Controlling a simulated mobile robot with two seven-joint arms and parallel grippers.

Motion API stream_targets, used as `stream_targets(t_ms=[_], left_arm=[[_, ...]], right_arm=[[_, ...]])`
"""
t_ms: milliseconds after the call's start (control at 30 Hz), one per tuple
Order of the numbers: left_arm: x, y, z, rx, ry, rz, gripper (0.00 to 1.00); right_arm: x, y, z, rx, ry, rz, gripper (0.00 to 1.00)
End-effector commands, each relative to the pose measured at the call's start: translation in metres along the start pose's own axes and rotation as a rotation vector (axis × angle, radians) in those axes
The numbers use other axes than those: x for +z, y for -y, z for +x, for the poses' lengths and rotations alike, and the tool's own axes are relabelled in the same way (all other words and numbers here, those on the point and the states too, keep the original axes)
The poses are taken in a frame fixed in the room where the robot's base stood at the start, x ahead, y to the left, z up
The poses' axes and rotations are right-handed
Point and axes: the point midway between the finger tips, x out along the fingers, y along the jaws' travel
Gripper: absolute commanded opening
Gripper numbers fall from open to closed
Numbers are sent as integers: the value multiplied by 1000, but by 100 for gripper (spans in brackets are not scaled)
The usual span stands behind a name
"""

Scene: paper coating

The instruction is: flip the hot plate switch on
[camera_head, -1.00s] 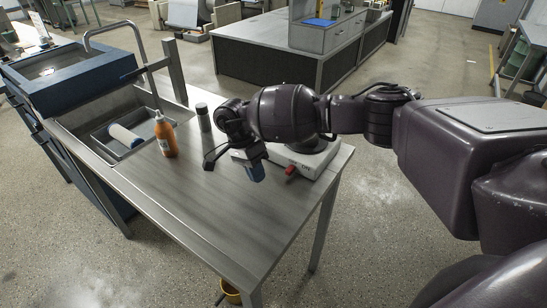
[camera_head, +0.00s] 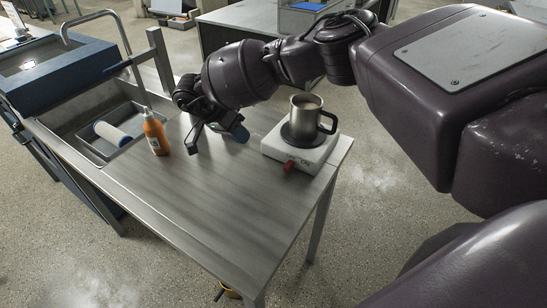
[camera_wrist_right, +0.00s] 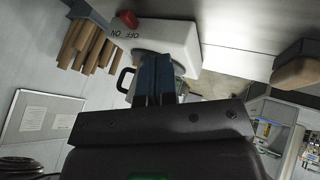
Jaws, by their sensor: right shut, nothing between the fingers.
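The white hot plate (camera_head: 321,152) stands at the table's right end with a metal mug (camera_head: 304,113) on its dark round top. Its red switch (camera_head: 289,166) is on the front face, near ON and OFF lettering; I cannot tell which setting it has. The right wrist view shows the hot plate (camera_wrist_right: 181,28), the red switch (camera_wrist_right: 128,18) and the mug's dark handle (camera_wrist_right: 124,82), partly behind the fingers. My right gripper (camera_head: 240,132) is shut and empty, left of the hot plate and apart from the switch; its blue fingers (camera_wrist_right: 156,76) show closed together. My left gripper is not in view.
An orange bottle (camera_head: 156,134) stands left of my right gripper. A sink (camera_head: 78,127) with a tray and a white roller (camera_head: 113,133) lies farther left. The table's front part (camera_head: 205,208) is clear.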

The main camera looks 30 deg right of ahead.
Motion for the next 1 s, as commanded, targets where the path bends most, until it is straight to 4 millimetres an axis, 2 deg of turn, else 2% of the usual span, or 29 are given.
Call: stream_targets(t_ms=[267,700,800,1000], left_arm=[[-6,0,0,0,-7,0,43],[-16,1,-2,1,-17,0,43],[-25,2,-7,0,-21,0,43],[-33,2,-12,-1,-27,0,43]], right_arm=[[0,-1,25,3,2,0,0],[0,-1,102,2,2,0,0],[-2,-16,106,0,1,-1,0],[-1,-32,115,-1,1,0,0]])
